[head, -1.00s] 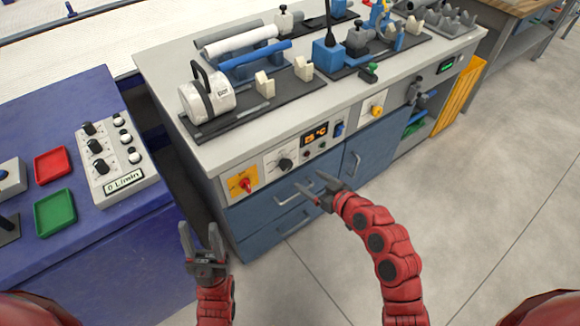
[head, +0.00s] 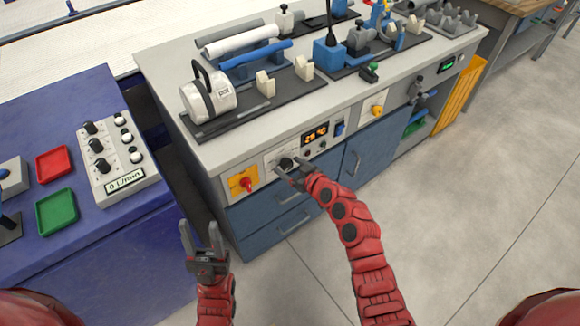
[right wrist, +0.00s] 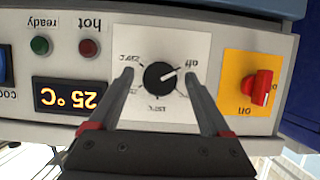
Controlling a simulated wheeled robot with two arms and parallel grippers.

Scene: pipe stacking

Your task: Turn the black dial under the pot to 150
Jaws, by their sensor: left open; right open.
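The black dial (right wrist: 158,76) sits on a white square plate on the cabinet front, below the white pot (head: 207,96). In the right wrist view, which is upside down, its white pointer mark faces the "off" label, and the 150°C label is on the picture's lower side. The dial also shows in the head view (head: 285,163), partly behind my gripper. My right gripper (right wrist: 160,75) is open, with one finger on each side of the dial in view; contact cannot be told. My left gripper (head: 203,235) is open and empty, away from the panel at lower left.
A red switch (right wrist: 262,88) on a yellow plate is beside the dial. A display (right wrist: 68,96) reads 25 °C, with red and green lamps near it. A blue table (head: 90,245) with a knob box (head: 117,160) stands left. The floor at right is clear.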

